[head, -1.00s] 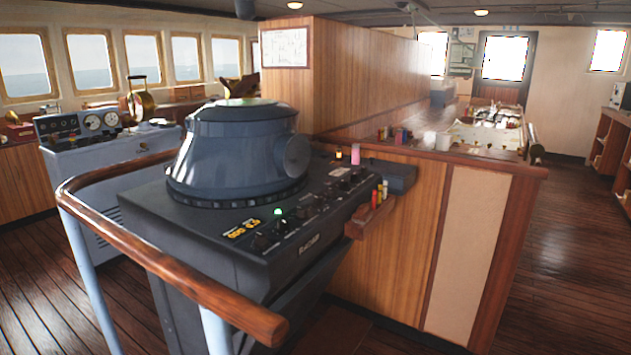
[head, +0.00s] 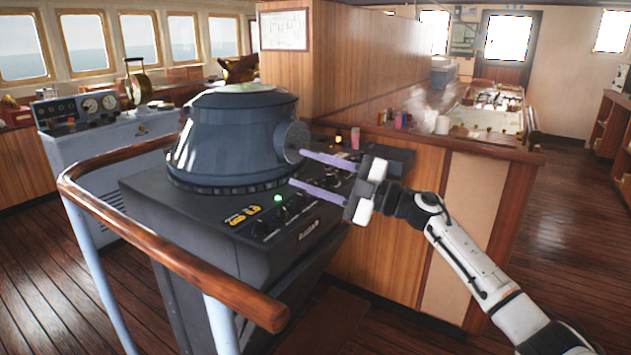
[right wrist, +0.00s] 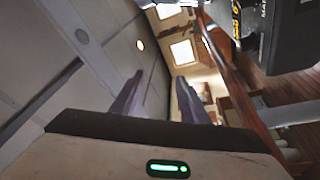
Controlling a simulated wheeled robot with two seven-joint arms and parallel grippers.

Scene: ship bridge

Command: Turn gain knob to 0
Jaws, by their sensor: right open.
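The dark radar console (head: 235,262) stands at the middle left in the head view, with a blue-grey hooded display (head: 235,135) on top. A row of small dark knobs (head: 281,214) runs along its sloping front panel, near a lit green lamp and yellow digits. The labels are too small to tell which knob is the gain knob. My right gripper (head: 296,169) is open and empty, its two purple-grey fingers pointing left over the panel's right end and hiding some knobs. In the right wrist view its fingers (right wrist: 160,77) are apart with nothing between them. My left gripper is not in view.
A wooden handrail (head: 175,250) on pale blue posts curves around the console's front and left. A wood-panelled counter (head: 395,215) adjoins it on the right, with small coloured items and a white mug (head: 443,125) on top. Open floor lies at the far right.

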